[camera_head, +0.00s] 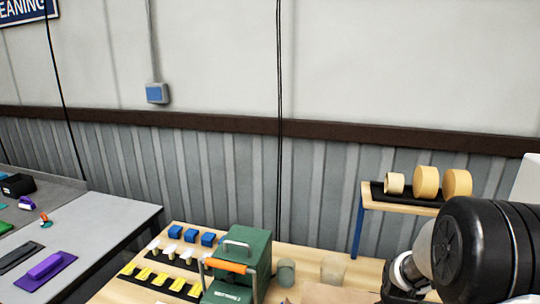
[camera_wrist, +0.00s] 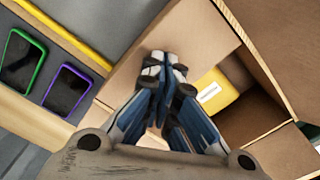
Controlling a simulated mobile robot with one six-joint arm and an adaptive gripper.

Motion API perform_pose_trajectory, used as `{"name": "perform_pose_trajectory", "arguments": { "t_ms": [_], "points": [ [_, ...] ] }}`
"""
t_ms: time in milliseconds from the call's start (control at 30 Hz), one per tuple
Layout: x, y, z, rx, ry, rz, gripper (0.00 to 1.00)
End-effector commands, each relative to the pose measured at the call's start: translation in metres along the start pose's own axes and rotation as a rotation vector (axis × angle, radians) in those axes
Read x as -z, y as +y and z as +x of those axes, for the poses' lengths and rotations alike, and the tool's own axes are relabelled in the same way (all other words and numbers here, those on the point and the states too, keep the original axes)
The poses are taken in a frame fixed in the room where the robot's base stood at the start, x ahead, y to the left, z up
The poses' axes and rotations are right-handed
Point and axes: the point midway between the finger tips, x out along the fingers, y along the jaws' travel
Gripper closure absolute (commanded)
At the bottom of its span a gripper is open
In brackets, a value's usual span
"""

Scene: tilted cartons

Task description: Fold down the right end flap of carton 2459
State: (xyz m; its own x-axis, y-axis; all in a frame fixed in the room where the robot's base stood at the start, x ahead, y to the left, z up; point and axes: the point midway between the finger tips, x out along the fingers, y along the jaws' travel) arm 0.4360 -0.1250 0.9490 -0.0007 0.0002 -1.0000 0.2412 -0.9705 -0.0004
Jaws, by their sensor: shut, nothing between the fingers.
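An open cardboard carton (camera_wrist: 262,108) fills the middle and right of the wrist view, seen from above and turned at an angle. A yellow item (camera_wrist: 213,88) with a white label lies inside it. One brown flap (camera_wrist: 125,72) spreads on the left side of the opening, and another brown panel (camera_wrist: 290,35) stands at the upper right. No carton number is readable, and I cannot tell which flap is the right end one. My gripper (camera_wrist: 164,66) is shut and empty, its tips over the left flap; contact cannot be told. The head view does not show the fingers.
Phone-like items with green (camera_wrist: 20,62) and purple (camera_wrist: 68,88) rims lie left of the carton. In the head view, a green box with an orange handle (camera_head: 236,266) stands on the wooden bench, and tape rolls (camera_head: 427,182) sit on a raised shelf near my arm.

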Motion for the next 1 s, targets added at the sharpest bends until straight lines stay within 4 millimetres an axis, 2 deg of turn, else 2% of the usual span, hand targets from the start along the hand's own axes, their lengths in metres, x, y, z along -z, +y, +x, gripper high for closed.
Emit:
{"name": "perform_pose_trajectory", "arguments": {
  "t_ms": [167,733,1000],
  "points": [
    [0.000,0.000,-0.009,-0.001,0.001,0.000,1.00],
    [0.000,0.000,-0.067,-0.001,0.001,0.000,1.00],
    [0.000,0.000,-0.071,0.000,0.001,0.000,1.00]
  ]
}}
